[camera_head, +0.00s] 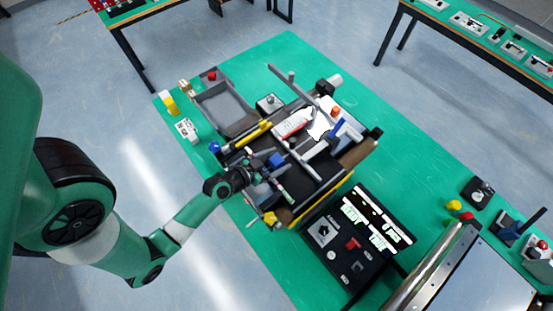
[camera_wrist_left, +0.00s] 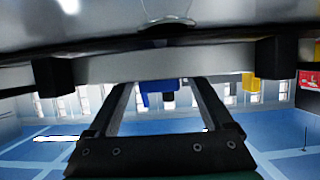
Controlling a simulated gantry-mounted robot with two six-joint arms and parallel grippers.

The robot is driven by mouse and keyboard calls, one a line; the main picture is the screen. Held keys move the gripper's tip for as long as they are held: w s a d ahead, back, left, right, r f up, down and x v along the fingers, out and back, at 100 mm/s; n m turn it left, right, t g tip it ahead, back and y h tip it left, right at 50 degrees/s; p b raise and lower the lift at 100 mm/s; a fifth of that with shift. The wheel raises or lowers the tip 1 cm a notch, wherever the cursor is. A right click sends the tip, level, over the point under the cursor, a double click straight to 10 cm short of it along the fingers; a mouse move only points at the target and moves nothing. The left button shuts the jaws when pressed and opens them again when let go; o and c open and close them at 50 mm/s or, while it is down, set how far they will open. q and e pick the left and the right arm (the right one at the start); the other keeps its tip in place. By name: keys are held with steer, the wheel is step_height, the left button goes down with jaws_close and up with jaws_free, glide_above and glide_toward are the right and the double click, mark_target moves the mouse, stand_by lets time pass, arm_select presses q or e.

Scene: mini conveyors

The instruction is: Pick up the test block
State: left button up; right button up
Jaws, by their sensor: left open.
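My left gripper (camera_head: 262,168) reaches in from the left, low over the near-left part of the conveyor unit (camera_head: 318,166). In the left wrist view its two fingers (camera_wrist_left: 164,90) stand apart, open. A small blue piece (camera_head: 276,160) lies just beyond the fingertips in the head view. A blue piece (camera_wrist_left: 160,88) also shows between the finger ends in the left wrist view, seemingly with nothing gripped. No thing is clearly labelled as the test block, so I cannot tell which it is. My right gripper is not in view.
A grey tray (camera_head: 226,108) stands behind left on the green table (camera_head: 385,150). Free green surface lies to the right.

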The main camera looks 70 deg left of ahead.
arm_select(q)
jaws_close()
stand_by(0.3)
